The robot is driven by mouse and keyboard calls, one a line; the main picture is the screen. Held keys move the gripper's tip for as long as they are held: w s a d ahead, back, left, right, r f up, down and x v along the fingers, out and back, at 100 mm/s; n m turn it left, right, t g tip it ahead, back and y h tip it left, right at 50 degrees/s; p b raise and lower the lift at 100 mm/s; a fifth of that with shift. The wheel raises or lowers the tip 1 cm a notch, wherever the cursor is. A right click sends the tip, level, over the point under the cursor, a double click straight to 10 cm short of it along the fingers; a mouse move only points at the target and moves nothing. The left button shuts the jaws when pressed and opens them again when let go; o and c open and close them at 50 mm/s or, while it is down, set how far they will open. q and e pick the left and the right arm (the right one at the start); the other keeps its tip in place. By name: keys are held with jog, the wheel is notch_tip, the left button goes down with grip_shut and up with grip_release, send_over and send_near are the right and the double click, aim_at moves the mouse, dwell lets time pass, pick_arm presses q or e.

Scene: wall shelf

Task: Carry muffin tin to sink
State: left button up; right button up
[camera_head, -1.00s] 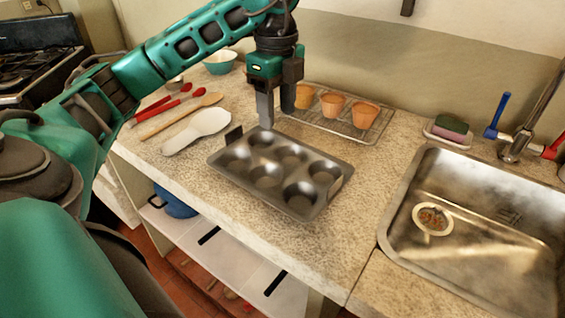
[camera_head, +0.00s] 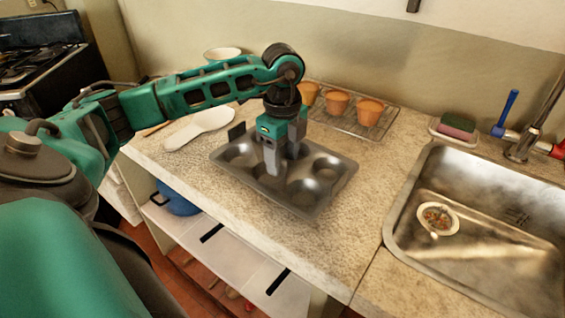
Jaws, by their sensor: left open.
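The dark grey muffin tin (camera_head: 304,191) lies flat on the speckled counter, left of the sink. The steel sink (camera_head: 487,247) is at the right, with a round drain strainer. My right gripper is not in view.
A sponge (camera_head: 457,124) and faucet (camera_head: 522,145) are behind the sink. Counter between tin and sink is clear.

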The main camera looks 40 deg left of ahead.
pick_arm(q)
grip_shut()
dwell(0.5)
